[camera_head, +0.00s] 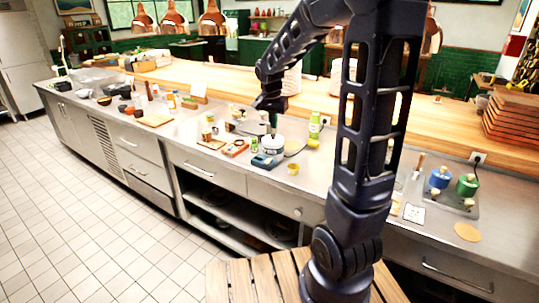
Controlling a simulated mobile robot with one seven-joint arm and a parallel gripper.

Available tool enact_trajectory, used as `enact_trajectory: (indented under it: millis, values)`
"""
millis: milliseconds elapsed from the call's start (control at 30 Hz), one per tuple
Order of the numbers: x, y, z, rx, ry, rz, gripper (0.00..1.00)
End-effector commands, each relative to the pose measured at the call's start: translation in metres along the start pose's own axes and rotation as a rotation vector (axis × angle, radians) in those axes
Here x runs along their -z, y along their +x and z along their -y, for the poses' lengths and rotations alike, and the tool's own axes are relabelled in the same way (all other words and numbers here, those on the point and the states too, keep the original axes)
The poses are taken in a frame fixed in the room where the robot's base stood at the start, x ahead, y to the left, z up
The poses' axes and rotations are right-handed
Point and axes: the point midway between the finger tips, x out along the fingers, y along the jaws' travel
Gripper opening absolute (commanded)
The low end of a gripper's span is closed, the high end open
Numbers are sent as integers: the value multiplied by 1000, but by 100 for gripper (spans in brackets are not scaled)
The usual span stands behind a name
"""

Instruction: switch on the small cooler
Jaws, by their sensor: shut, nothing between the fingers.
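My gripper (272,124) is at the end of my black arm, pointing down over the middle of the steel counter (215,175). Its fingers are small here and look shut and empty. A white round pot-like thing (273,146) stands right below or behind the fingertips; I cannot tell if they touch it. A small blue box-like thing (262,161) sits in front of it. I cannot tell which thing is the small cooler, and no switch is clear at this size.
A green-labelled bottle (314,125), a yellow cup (293,168) and boards crowd around the gripper. Blue (440,178) and green (467,185) canisters stand at right. A wooden ledge (225,78) runs behind. My arm hides part of the counter. The floor at left is clear.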

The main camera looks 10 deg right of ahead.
Motion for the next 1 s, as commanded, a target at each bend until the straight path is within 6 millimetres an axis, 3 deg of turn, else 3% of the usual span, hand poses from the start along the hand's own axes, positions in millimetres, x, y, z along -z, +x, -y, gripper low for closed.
enact_trajectory:
  millis: [133,400,1000]
  values:
    - [8,22,22,-23,52,6,0]
    - [16,44,40,-43,117,7,0]
    - [16,54,42,-46,126,7,0]
